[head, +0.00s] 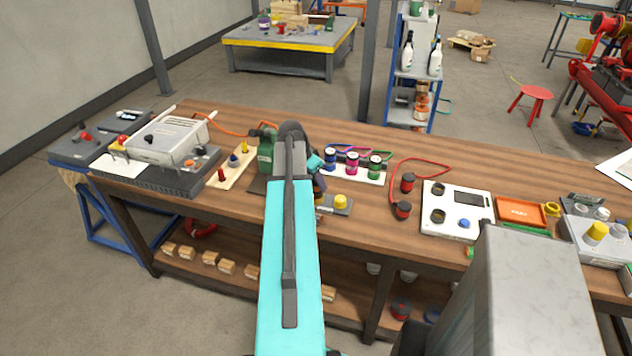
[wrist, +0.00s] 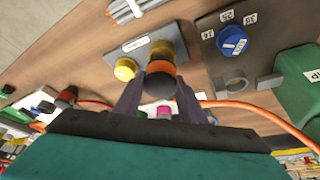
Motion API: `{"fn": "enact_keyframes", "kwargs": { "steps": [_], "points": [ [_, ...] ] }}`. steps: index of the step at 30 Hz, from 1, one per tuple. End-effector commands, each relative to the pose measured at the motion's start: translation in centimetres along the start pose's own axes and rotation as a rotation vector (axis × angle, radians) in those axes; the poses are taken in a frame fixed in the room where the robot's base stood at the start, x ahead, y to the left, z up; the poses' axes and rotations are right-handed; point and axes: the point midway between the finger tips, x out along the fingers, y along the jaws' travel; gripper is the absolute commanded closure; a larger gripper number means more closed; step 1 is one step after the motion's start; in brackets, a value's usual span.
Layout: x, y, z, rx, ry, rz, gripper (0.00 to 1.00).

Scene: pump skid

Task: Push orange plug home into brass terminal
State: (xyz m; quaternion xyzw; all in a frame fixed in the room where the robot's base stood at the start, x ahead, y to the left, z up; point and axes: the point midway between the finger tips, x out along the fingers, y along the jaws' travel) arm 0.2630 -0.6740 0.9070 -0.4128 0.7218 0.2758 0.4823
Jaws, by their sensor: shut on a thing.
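In the wrist view my gripper (wrist: 160,88) is shut on the orange plug (wrist: 160,69), which has an orange collar and a dark rounded back end. The plug lines up with the brass terminal (wrist: 162,49) on a grey plate, and its collar overlaps the terminal in the picture. I cannot tell how deep the plug sits, as its front end is hidden. In the head view my arm covers the gripper, plug and most of the terminal area.
A yellow knob (wrist: 125,68) stands beside the terminal. A dark plate with a blue dial (wrist: 231,39) and a green box (wrist: 301,82) lie to the right in the wrist view. An orange cable (wrist: 268,115) runs close to my gripper. Colored spools (head: 352,163) stand nearby.

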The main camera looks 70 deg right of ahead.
Motion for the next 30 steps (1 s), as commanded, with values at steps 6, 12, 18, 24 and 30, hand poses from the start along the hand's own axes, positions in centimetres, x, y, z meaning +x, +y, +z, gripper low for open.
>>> {"fn": "enact_keyframes", "kwargs": {
  "steps": [6, 12, 18, 24, 30],
  "points": [
    [0.3, 0.0, 0.1, 0.0, 0.0, 0.0, 0.91],
    [0.5, 0.0, 0.2, 0.0, 0.0, 0.0, 0.91],
    [0.8, 0.0, 0.3, 0.0, 0.0, 0.0, 0.91],
    [1.0, 0.0, 0.5, -0.001, 0.0, 0.0, 0.91],
    [1.3, 0.0, 0.6, -0.001, 0.0, 0.0, 0.91]
  ]
}}
